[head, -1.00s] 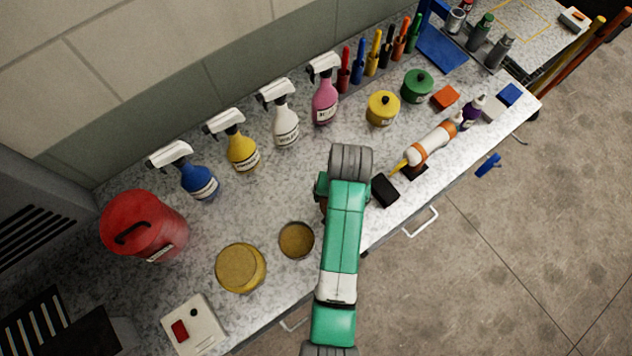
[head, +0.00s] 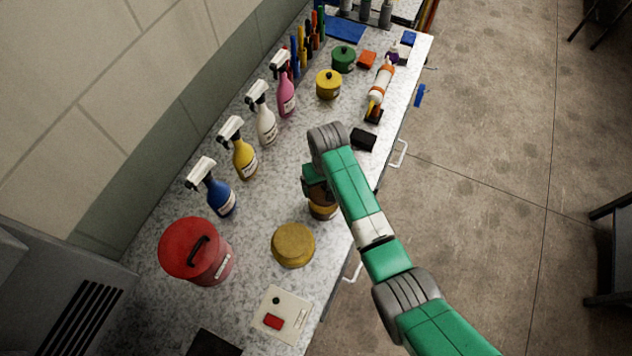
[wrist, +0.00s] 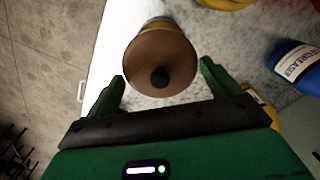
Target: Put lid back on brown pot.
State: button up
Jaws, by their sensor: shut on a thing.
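The brown pot (head: 323,211) stands on the grey speckled worktop, partly hidden under my gripper (head: 318,182) in the head view. A round brown lid with a black knob is between my gripper's fingers (wrist: 162,72) in the wrist view. My gripper is shut on this lid (wrist: 148,52). The yellowish side of the pot (wrist: 153,22) shows just past the lid's far edge. The lid is over the pot, but I cannot tell whether it touches the rim.
A round mustard-coloured container (head: 293,245) stands close to the brown pot, with a red canister (head: 196,250) beyond it. Spray bottles, including a blue one (head: 217,197), line the wall side. A black block (head: 363,139) lies near the front edge.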

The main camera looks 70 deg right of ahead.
jog(key=shift+a+f+b, duration=0.1)
jog(key=shift+f+b, duration=2.5)
jog(key=shift+f, duration=0.5)
jog(key=shift+r+p, duration=0.1)
jog(key=shift+p, duration=0.45)
jog(key=shift+f, duration=0.25)
jog(key=o, duration=0.7)
jog(key=shift+o, duration=0.2)
jog(key=shift+p, duration=0.3)
notch_tip(320, 180, up, 7)
jog(key=p, duration=0.7)
jog(key=shift+r, duration=0.1)
